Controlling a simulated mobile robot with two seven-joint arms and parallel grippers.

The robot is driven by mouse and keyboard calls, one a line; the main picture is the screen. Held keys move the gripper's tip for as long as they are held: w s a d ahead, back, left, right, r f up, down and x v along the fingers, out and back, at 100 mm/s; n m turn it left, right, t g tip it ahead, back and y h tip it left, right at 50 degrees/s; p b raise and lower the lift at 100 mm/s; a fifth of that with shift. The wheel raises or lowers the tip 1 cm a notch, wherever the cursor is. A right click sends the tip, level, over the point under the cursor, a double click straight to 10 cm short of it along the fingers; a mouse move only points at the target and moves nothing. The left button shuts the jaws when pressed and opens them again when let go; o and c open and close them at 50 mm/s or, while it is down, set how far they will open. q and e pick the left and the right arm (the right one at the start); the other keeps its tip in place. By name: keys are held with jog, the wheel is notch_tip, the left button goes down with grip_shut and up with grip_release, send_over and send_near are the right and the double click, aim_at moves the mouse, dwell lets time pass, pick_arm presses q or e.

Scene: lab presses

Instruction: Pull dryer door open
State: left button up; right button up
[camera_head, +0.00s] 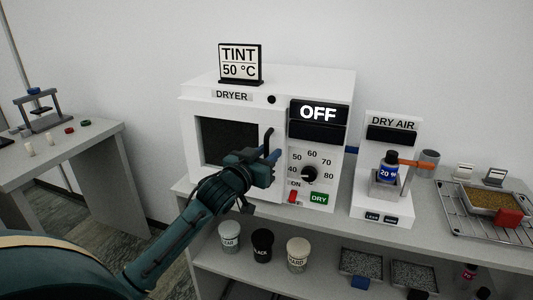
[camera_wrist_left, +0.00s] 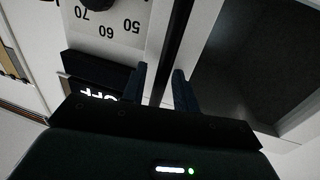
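The white dryer (camera_head: 270,86) stands on the bench. Its door has a dark window (camera_head: 226,140) and looks shut, flush with the front. The black vertical door handle (camera_head: 267,138) is at the door's right edge. My left gripper (camera_head: 274,157) is at the handle's lower part and hides some of it. In the left wrist view, the handle (camera_wrist_left: 178,35) runs between the two spread fingers of my left gripper (camera_wrist_left: 160,78), with a gap still showing beside it. The door window (camera_wrist_left: 262,55) is at the right there. My right gripper is in neither view.
The control panel with dial (camera_head: 309,173) is right of the handle, its display (camera_head: 318,113) reading OFF. A dry air unit (camera_head: 388,150) stands further right. Cups, including a black one (camera_head: 262,245), sit on the shelf below. A tint sign (camera_head: 240,63) stands on top.

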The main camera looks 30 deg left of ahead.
pick_arm(q)
jog(key=shift+c, duration=0.2)
grip_shut()
dwell(0.4)
